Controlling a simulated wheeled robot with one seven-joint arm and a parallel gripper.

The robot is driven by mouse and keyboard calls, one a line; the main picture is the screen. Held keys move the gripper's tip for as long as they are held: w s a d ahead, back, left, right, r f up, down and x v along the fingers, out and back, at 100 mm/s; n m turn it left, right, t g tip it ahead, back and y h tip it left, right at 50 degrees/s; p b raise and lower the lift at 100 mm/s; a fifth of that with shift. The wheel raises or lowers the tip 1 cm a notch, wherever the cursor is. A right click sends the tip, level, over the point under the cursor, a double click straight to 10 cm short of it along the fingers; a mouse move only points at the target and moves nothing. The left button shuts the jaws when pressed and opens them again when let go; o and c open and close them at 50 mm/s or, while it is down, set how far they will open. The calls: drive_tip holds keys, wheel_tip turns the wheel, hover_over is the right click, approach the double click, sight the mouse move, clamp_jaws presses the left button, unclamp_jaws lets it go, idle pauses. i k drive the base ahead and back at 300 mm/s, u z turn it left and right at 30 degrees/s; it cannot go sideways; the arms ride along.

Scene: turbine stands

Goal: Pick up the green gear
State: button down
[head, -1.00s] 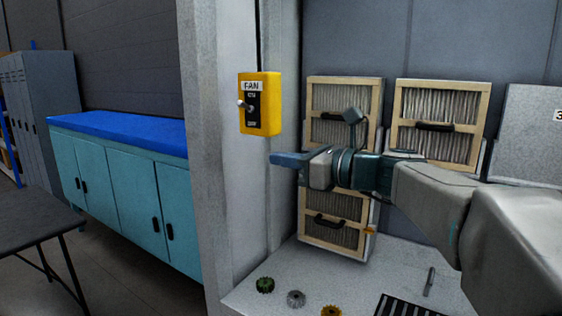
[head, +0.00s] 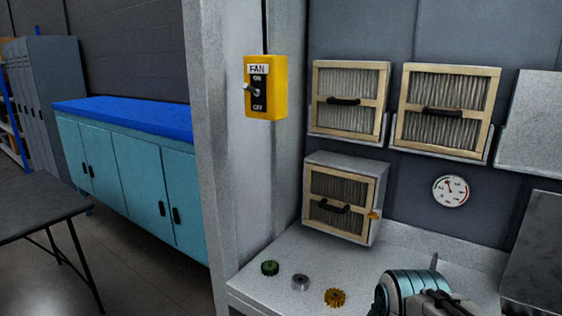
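The green gear (head: 270,268) lies on the light grey bench top (head: 262,290) near its left edge, at the left end of a short row of gears. My gripper is not clearly in view. Part of my arm's end shows at the bottom of the head view, right of the gears. Its fingers are hidden or out of frame, so I cannot see whether they are open. The green gear stands clear, with nothing touching it.
A yellow fan switch (head: 265,88) is on the pillar. A round gauge (head: 450,191) is on the back wall.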

sight(269, 268)
drive_tip(key=u, duration=0.75)
drive_tip(key=k, duration=1.05)
drive_tip(key=u, duration=1.25)
drive_tip(key=i, duration=1.5)
drive_tip(key=z, duration=0.8)
drive_tip(key=i, duration=1.15)
drive_tip(key=z, duration=1.65)
drive_tip(key=i, duration=0.65)
drive_tip(key=z, duration=0.65)
